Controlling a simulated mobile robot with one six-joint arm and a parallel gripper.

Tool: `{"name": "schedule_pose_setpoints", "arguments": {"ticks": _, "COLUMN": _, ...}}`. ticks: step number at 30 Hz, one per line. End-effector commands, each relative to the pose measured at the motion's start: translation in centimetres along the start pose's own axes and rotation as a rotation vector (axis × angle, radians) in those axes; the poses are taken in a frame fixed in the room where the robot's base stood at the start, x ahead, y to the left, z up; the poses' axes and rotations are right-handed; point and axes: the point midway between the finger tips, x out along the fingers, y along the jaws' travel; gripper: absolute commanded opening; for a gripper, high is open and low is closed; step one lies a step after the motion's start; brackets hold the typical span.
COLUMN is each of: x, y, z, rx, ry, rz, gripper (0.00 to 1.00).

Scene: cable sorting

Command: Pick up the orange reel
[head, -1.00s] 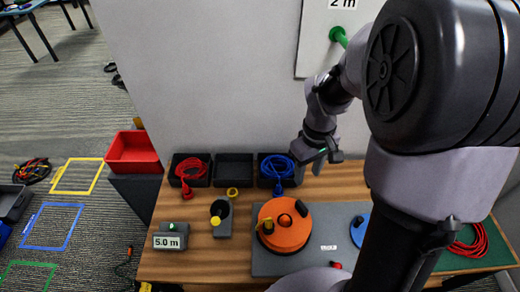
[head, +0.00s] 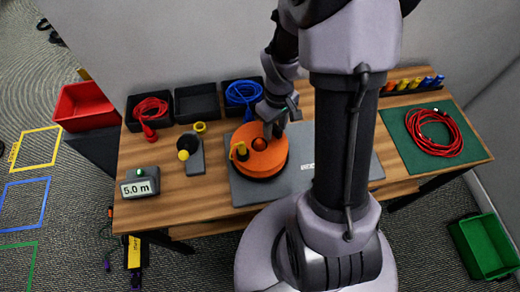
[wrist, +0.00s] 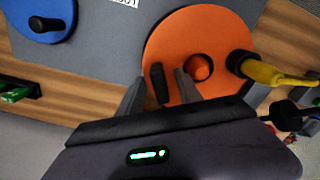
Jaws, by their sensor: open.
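The orange reel (head: 266,164) lies flat on the grey plate (head: 245,192), with an orange knob at its centre and a yellow-and-black plug at its left edge. In the wrist view the orange reel (wrist: 220,40) fills the upper right, with the plug (wrist: 262,70) to its right. My gripper (head: 275,128) is open over the reel's far right part. In the wrist view my gripper (wrist: 159,77) has the reel's black upright handle (wrist: 160,84) showing between its fingers, with visible gaps on both sides. Whether the fingertips touch the reel cannot be told.
A blue reel (wrist: 42,14) lies on the same plate. Black bins (head: 201,103) with red and blue cables stand along the wall. A meter reading 5.0 m (head: 139,183) stands at the left. A red cable coil (head: 433,132) lies on a green mat (head: 396,128) at the right.

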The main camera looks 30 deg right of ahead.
Motion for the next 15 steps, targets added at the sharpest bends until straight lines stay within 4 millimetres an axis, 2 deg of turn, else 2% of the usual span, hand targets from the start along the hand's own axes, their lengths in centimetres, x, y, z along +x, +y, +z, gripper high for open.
{"name": "schedule_pose_setpoints", "arguments": {"ticks": 4, "x": -0.24, "y": 0.02, "z": -0.03, "rx": 0.000, "ry": 0.001, "rz": 0.001, "gripper": 0.42}}
{"name": "schedule_pose_setpoints", "arguments": {"ticks": 10, "x": -0.26, "y": 0.02, "z": -0.04, "rx": 0.000, "ry": 0.001, "rz": 0.001, "gripper": 0.03}}
{"name": "schedule_pose_setpoints", "arguments": {"ticks": 11, "x": -0.26, "y": 0.02, "z": -0.04, "rx": 0.000, "ry": 0.001, "rz": 0.001, "gripper": 0.00}}
{"name": "schedule_pose_setpoints", "arguments": {"ticks": 15, "x": -0.27, "y": 0.02, "z": -0.04, "rx": 0.000, "ry": 0.001, "rz": 0.001, "gripper": 0.00}}
